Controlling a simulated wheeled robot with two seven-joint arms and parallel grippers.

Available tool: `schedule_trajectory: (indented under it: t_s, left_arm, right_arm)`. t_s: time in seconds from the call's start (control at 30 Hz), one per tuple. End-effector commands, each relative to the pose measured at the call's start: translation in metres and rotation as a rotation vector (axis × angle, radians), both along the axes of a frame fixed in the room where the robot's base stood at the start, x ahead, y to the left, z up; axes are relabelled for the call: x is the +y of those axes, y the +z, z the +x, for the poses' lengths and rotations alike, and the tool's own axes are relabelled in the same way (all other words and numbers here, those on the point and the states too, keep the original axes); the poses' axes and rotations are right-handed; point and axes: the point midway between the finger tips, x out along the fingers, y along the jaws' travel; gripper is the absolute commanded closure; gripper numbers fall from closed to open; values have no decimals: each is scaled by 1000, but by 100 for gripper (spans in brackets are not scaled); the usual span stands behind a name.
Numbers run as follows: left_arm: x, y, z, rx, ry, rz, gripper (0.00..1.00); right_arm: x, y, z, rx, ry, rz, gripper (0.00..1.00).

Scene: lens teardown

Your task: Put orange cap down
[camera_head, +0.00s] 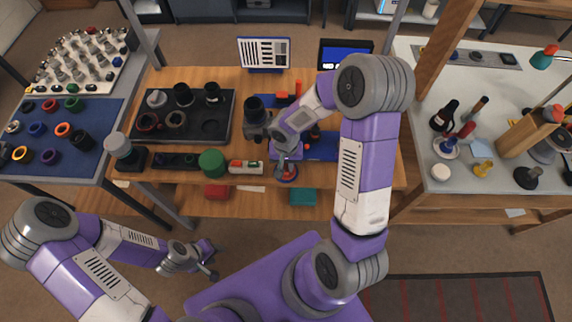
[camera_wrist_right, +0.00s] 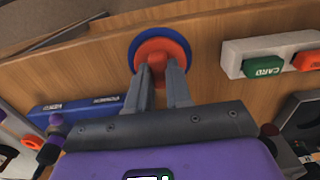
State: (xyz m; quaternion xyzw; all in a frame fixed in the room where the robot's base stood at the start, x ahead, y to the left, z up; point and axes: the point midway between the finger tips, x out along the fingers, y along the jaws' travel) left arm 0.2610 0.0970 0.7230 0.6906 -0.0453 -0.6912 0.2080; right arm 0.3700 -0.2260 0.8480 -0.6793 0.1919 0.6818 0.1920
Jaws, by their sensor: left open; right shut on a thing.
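The orange cap (camera_wrist_right: 178,48) is a round disc with a raised middle, between the fingertips of my right gripper (camera_wrist_right: 158,70) in the right wrist view. A blue round rim (camera_wrist_right: 134,45) shows around the cap. I cannot tell whether the cap touches it. In the head view, my right gripper (camera_head: 286,172) is over the table's front edge area, and the cap (camera_head: 293,177) is partly hidden beneath it. My left gripper (camera_head: 211,262) is open and empty, low in front of the table, away from the cap.
On the wooden table (camera_head: 330,170), a green round thing (camera_head: 212,162) and a light box with green and red parts (camera_head: 246,167) stand left of the cap. A dark tray (camera_head: 212,128) holds lens parts further left. A blue bar (camera_wrist_right: 75,112) lies near my right gripper.

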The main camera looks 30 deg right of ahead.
Motion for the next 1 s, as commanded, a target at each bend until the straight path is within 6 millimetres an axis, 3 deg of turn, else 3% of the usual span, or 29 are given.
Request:
schedule_trajectory:
  t_s: [0.33, 0.37, 0.53, 0.87, 1.0]
  left_arm:
    - [0, -5, 0, 0, 0, 0, 57]
    - [0, -5, 0, 0, 0, 0, 57]
    - [0, -3, 0, 0, 0, 0, 57]
    - [0, -1, 0, 0, 0, 0, 57]
    - [0, 6, 0, 0, 0, 0, 57]
  right_arm:
    - [0, -3, 0, -2, 0, -1, 100]
    - [0, -3, 0, -2, -1, -1, 79]
    - [0, -2, 0, -1, -1, -1, 55]
    - [0, 0, 0, -1, 0, -1, 55]
    - [0, 17, 2, -7, -2, -1, 55]
